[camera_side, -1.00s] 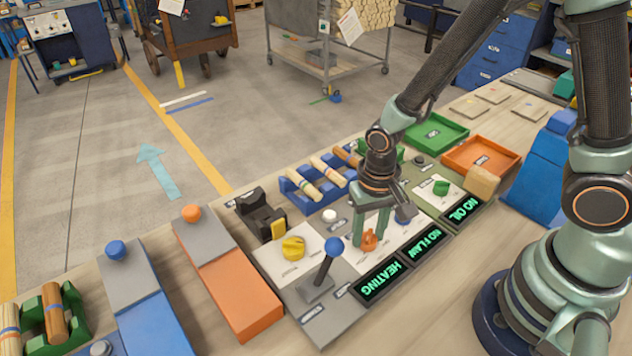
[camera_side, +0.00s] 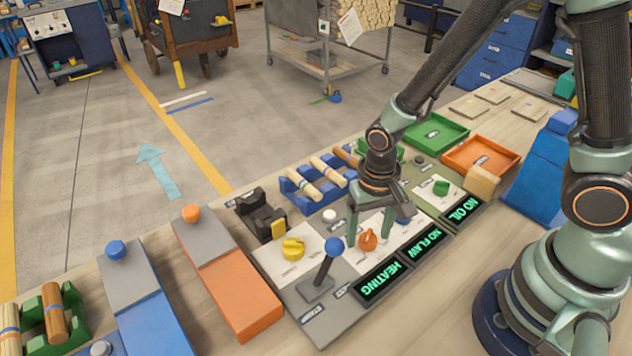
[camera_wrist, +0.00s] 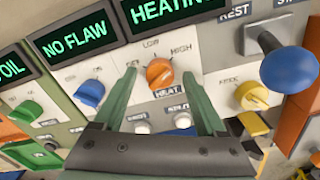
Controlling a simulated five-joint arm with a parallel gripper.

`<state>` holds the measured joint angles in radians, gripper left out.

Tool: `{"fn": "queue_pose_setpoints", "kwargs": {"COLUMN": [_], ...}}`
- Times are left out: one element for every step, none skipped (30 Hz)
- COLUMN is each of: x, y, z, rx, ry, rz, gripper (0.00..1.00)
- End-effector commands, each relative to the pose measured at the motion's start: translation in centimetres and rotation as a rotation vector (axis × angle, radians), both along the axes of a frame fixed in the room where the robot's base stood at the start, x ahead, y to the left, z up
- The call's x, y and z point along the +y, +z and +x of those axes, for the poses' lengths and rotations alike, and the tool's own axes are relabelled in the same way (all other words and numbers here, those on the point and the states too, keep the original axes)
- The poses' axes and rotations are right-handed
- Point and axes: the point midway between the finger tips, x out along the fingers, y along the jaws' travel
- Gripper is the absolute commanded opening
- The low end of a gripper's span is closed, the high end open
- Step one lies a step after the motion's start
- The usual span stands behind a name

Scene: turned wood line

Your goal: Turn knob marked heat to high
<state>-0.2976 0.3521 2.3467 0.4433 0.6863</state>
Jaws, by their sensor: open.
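The heat knob is an orange knob (camera_wrist: 159,73) on a white plate with OFF, LOW and HIGH marks around it and a HEAT label below. It also shows in the side view (camera_side: 367,241). My gripper (camera_wrist: 161,84) is open, one finger on each side of the knob, with gaps visible in the wrist view. In the side view my gripper (camera_side: 370,238) stands over the knob. The knob's exact pointing is hard to tell. A display (camera_wrist: 170,12) reads HEATING in green.
A blue-balled lever (camera_side: 333,246) stands close by, to the left in the side view. A yellow knob (camera_wrist: 251,95) and blue knob (camera_wrist: 89,93) flank the heat knob. A green knob (camera_wrist: 26,112) is farther off. Other displays read NO FLAW (camera_wrist: 75,43) and NO OIL (camera_side: 467,210).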

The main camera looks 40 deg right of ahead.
Motion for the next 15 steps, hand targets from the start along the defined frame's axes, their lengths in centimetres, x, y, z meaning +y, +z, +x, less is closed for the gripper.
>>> {"fn": "queue_pose_setpoints", "kwargs": {"x": [0.0, 0.0, 0.0, 0.0, 0.0, 0.0, 0.0, 0.0, 0.0, 0.1, 0.0, 0.0, 0.0, 0.0, 0.0], "y": [0.3, 0.5, 0.9, 1.2, 1.6, 2.1, 2.6, 3.1, 3.8, 4.3, 4.8, 5.5, 6.0, 6.5, 7.2], "z": [0.0, 0.1, 0.1, 0.1, 0.1, 0.1, 0.1, 0.1, 0.2, 0.2, 0.1, 0.2, 0.2, 0.1, 0.1], "rx": [-0.001, -0.002, -0.004, -0.004, -0.005, -0.005, -0.006, -0.006, -0.007, -0.007, -0.007, -0.007, -0.009, -0.007, -0.007], "ry": [0.000, 0.000, 0.000, 0.000, 0.000, 0.000, 0.000, 0.000, 0.000, 0.000, 0.000, 0.000, 0.000, 0.000, 0.000], "rz": [0.001, 0.000, 0.002, 0.002, 0.001, 0.002, 0.002, 0.002, 0.002, 0.002, 0.002, 0.002, 0.003, 0.002, 0.002], "gripper": [0.74, 0.74, 0.74, 0.74, 0.74, 0.74, 0.74, 0.74, 0.74, 0.74, 0.74, 0.74, 0.74, 0.74, 0.74]}}
